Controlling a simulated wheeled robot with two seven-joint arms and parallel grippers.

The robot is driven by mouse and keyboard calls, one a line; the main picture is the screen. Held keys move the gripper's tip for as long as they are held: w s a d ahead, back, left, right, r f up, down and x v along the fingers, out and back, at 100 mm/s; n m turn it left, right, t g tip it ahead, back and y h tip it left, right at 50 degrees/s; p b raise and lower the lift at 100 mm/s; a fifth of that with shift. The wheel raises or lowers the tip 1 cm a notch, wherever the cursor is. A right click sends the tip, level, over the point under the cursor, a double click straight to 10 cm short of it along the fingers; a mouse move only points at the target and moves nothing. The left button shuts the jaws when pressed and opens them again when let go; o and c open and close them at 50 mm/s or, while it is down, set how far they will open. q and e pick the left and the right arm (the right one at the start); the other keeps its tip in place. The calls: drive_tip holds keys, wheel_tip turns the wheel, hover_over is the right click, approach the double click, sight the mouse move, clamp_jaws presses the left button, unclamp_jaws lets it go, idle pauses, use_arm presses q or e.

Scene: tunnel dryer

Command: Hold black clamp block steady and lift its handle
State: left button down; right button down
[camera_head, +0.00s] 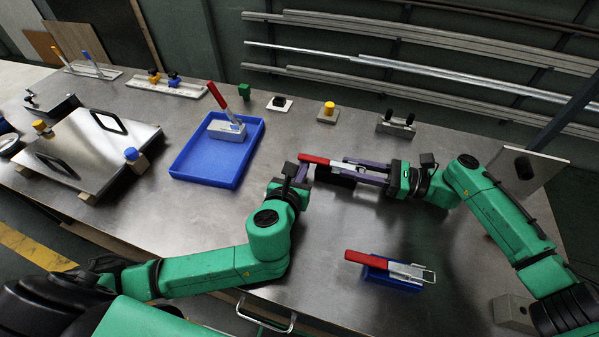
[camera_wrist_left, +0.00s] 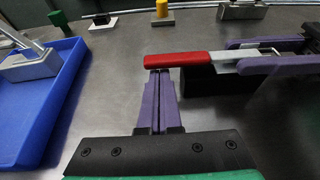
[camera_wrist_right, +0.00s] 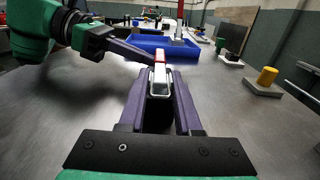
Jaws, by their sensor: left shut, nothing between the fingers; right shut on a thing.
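The black clamp block (camera_head: 334,179) stands on the metal table and also shows in the left wrist view (camera_wrist_left: 204,84). Its red handle (camera_head: 313,159) lies flat along the top, its end pointing left past the block. My right gripper (camera_head: 350,171) is shut on the block from the right, its purple fingers along both sides; they also show in the right wrist view (camera_wrist_right: 158,82). My left gripper (camera_wrist_left: 157,77) is shut and empty. Its fingertips are just under the red handle's free end (camera_wrist_left: 178,61), beside the block; I cannot tell whether they touch.
A blue tray (camera_head: 178,171) at left holds a grey clamp block (camera_head: 226,131) with its red handle raised. A blue clamp block (camera_head: 388,280) with its red handle down stands nearer the front. Small blocks line the back. A metal plate fixture (camera_head: 85,150) is at far left.

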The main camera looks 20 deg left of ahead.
use_arm(q)
drive_tip(key=shift+r+m, duration=0.3)
drive_tip(key=shift+r, duration=0.2)
drive_tip(key=shift+d+r+m+y, duration=0.15)
drive_tip(key=shift+r+m+y, duration=0.65)
drive_tip(key=shift+r, duration=0.4)
drive_tip(key=shift+d+r+m+y, duration=0.2)
drive_tip(key=shift+r+m, duration=0.25)
drive_tip(key=shift+r, duration=0.2)
drive_tip(key=shift+d+r+m+y, duration=0.2)
drive_tip(key=shift+r+m, duration=0.25)
drive_tip(key=shift+r, duration=0.15)
drive_tip(key=d+r, duration=0.1)
drive_tip(key=r, duration=0.1)
drive_tip(key=d+r, duration=0.2)
drive_tip(key=shift+s, duration=0.1)
drive_tip(key=d+f+v, duration=0.1)
drive_tip(key=v, duration=0.8)
drive_tip(key=shift+s+d, duration=0.2)
drive_tip(key=shift+s, duration=0.25)
